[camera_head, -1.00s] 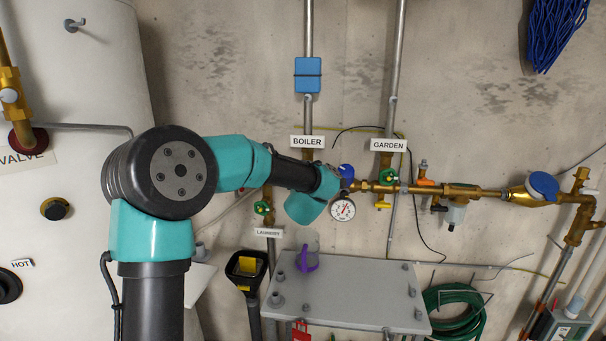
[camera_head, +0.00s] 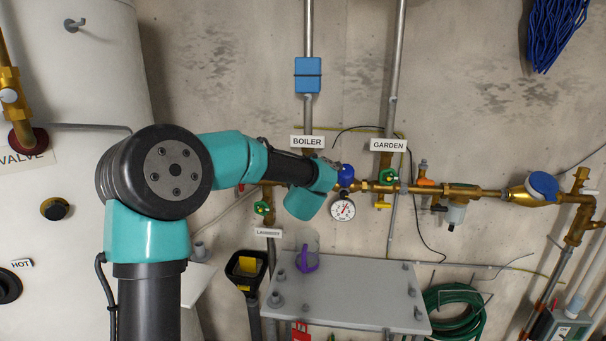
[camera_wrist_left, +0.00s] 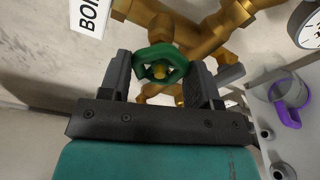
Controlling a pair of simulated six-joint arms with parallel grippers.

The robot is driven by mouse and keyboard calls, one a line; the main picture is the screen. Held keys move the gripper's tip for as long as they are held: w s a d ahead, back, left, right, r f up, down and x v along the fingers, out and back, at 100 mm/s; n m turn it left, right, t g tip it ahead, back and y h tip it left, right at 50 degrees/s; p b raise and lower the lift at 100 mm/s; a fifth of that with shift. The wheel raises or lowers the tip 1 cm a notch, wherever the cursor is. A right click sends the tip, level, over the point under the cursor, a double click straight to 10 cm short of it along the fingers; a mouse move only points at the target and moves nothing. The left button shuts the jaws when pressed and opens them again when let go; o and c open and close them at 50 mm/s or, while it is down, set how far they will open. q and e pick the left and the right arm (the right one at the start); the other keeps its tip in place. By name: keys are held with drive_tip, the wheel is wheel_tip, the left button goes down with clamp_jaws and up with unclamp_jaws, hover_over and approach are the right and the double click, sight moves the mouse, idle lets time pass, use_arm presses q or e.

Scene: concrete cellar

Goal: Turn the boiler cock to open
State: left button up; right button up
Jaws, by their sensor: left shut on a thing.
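The boiler cock's green ring-shaped handle (camera_wrist_left: 160,62) sits on brass pipework in the left wrist view, beside the partly cut-off boiler label (camera_wrist_left: 92,12). My left gripper (camera_wrist_left: 162,74) has one finger on each side of this handle and is shut on it. In the head view the BOILER label (camera_head: 307,141) hangs on the wall above my left wrist. There my own wrist hides the boiler cock and the fingertips. My right gripper is in neither view.
A pressure gauge (camera_head: 342,209) and a blue knob (camera_head: 346,172) are close to the right of my wrist. The green garden cock (camera_head: 388,176) is farther right, the green laundry cock (camera_head: 262,208) to the left.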

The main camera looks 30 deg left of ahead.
use_arm(q)
drive_tip(key=n, duration=0.4)
drive_tip(key=shift+h, duration=0.3)
drive_tip(key=n, duration=0.4)
drive_tip(key=shift+r+h, duration=0.1)
drive_tip(key=shift+h, duration=0.3)
drive_tip(key=o, duration=1)
drive_tip(key=shift+c, duration=0.2)
drive_tip(key=shift+s, duration=0.1)
